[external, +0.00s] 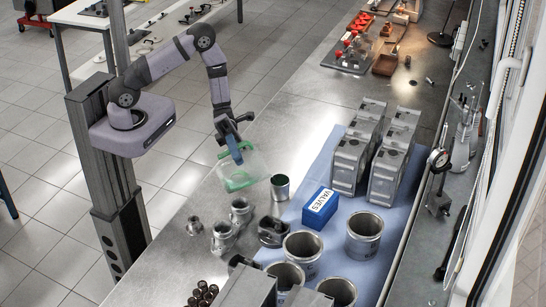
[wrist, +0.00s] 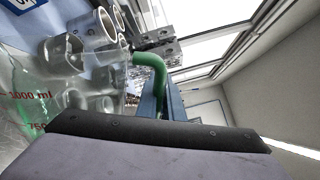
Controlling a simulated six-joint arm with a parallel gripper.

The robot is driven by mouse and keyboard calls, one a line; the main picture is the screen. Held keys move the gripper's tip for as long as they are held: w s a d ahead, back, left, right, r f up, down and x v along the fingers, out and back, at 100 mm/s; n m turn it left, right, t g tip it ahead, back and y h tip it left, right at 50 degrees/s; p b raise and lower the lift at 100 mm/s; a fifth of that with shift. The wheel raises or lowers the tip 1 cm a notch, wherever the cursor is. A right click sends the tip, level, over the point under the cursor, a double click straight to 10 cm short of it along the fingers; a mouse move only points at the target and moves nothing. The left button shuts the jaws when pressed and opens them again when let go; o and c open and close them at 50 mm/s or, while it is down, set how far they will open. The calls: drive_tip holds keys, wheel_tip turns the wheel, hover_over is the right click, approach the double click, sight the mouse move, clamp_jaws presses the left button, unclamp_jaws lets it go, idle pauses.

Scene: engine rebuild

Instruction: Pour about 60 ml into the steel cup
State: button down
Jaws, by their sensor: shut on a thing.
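My gripper (external: 236,149) is shut on the green handle of a clear jug (external: 250,165). The green handle (wrist: 150,72) and red volume marks on the jug wall (wrist: 22,95) also show in the wrist view. The jug is off the bench and looks tilted, with green liquid (external: 239,183) low in it. The steel cup (external: 280,188) stands upright on the bench, just right of and below the jug in the external view. No stream between them is visible. The cup's inside level cannot be made out.
A blue VALVES box (external: 320,208) and several large metal cylinders (external: 364,233) stand on the blue mat (external: 337,255) right of the cup. Grey engine blocks (external: 352,158) stand behind. Small metal parts (external: 240,211) sit in front. Bare bench (external: 290,125) lies behind the jug.

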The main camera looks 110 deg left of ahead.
drive_tip(key=shift+s+d+r+m, duration=0.1)
drive_tip(key=shift+s+r+m, duration=0.1)
drive_tip(key=shift+r, duration=0.2)
drive_tip(key=shift+s+d+r+m, duration=0.1)
drive_tip(key=shift+r+m, duration=0.1)
drive_tip(key=shift+r, duration=0.15)
drive_tip(key=shift+f, duration=0.1)
drive_tip(key=shift+s+d, duration=0.1)
drive_tip(key=shift+s+d+f+m+b, duration=0.2)
drive_tip(key=shift+s+d+m+b, duration=0.15)
drive_tip(key=shift+m, duration=0.35)
drive_tip(key=shift+s, duration=0.15)
drive_tip(key=shift+s+d+m, duration=0.1)
drive_tip(key=shift+d+m, duration=0.05)
drive_tip(key=shift+m, duration=0.25)
idle(0.4)
